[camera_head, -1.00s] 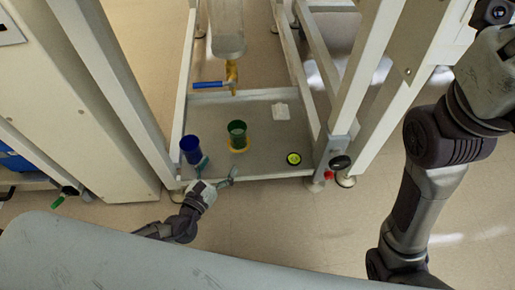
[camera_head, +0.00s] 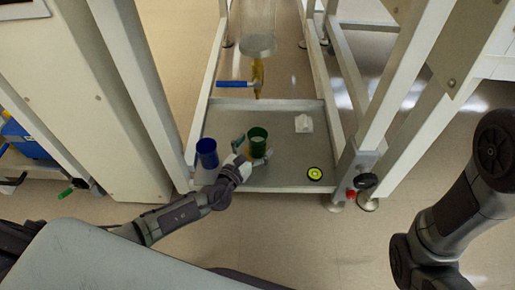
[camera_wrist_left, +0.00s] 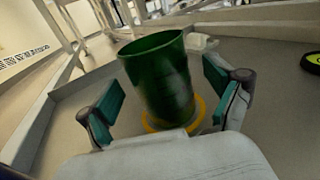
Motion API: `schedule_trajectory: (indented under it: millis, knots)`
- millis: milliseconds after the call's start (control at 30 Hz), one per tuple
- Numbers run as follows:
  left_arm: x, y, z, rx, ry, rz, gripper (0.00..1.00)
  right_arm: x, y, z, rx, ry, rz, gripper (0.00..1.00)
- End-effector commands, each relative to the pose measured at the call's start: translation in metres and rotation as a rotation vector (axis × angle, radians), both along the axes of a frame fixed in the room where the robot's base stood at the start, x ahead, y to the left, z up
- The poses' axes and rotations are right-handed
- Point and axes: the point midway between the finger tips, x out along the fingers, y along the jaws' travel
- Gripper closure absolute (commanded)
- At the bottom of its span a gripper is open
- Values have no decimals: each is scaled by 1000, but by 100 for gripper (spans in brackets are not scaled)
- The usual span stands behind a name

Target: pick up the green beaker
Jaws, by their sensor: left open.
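The green beaker (camera_head: 258,141) stands upright on the grey tray-like shelf of the frame. In the left wrist view the green beaker (camera_wrist_left: 160,78) rises between the fingers, with a yellow ring (camera_wrist_left: 150,122) around its base. My left gripper (camera_head: 252,152) is open, its two teal-padded fingers on either side of the beaker. In the left wrist view the gripper (camera_wrist_left: 160,100) shows a gap between each finger and the beaker. Of my right arm, only links show at the right of the head view; its gripper is out of view.
A blue beaker (camera_head: 207,153) stands just left of my left gripper. A yellow-black round object (camera_head: 315,173) and a white crumpled item (camera_head: 303,123) lie on the shelf (camera_head: 285,158). A blue-handled valve (camera_head: 237,84) hangs above. White posts flank the shelf.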

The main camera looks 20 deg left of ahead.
Motion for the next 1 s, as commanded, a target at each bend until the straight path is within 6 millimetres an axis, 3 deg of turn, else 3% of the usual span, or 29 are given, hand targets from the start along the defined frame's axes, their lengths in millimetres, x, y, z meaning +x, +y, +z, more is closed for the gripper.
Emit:
schedule_trajectory:
  millis: [133, 367, 700, 1000]
  knots:
    - [13, -4, 0, -1, -1, 0, 9, 2, 0, -6, 0, 5, -1, 60]
    - [14, -4, 1, -1, 0, 0, 9, 2, 0, -6, 0, 5, -1, 60]
    - [14, -4, 1, -1, 0, 0, 63, 1, 0, -6, -1, 4, -1, 60]
    - [13, -4, 2, -1, 0, 0, 64, 1, 0, -5, -1, 4, 0, 60]
